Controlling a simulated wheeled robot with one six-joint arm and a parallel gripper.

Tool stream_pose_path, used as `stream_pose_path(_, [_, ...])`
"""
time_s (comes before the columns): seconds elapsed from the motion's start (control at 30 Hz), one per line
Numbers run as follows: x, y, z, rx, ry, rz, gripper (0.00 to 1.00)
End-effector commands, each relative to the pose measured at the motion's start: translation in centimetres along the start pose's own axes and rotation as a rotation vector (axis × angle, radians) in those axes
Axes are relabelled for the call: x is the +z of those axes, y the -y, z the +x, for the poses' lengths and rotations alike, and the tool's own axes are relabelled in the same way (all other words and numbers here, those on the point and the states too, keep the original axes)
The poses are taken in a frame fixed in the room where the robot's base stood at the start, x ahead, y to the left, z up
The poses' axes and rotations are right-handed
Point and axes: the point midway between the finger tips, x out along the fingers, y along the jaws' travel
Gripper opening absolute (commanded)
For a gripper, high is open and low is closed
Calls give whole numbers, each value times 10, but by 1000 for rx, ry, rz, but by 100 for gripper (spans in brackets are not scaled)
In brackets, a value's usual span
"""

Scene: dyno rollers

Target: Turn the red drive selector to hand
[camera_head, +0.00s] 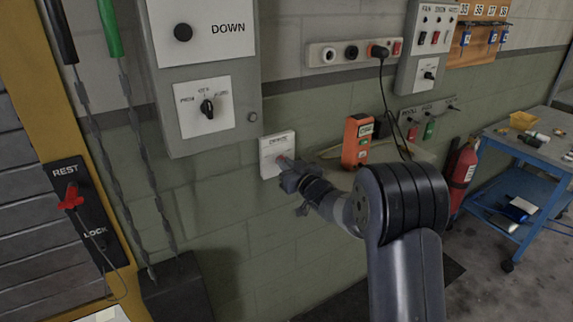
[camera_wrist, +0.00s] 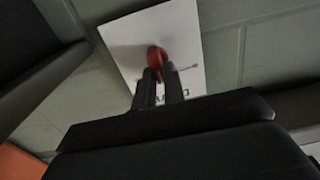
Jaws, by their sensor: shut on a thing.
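The red drive selector (camera_wrist: 157,58) is a small red knob on a white wall plate. In the wrist view my gripper (camera_wrist: 159,75) has its two dark fingers closed on the knob. The lettering on the plate is partly hidden by the fingers, so I cannot read where the knob points. In the head view the white plate (camera_head: 269,150) is on the green wall, with my gripper (camera_head: 284,168) against its lower right part. Only a little red of the selector shows there.
A grey panel with a black rotary knob (camera_head: 207,108) is up left of the plate. A red lever (camera_head: 71,199) is at far left. A blue trolley (camera_head: 530,160) stands at right.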

Motion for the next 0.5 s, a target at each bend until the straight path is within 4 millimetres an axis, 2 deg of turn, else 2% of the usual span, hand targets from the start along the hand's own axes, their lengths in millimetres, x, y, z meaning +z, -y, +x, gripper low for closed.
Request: stream_pose_path(0.5, [-1, -4, 0, 0, 0, 400, 0])
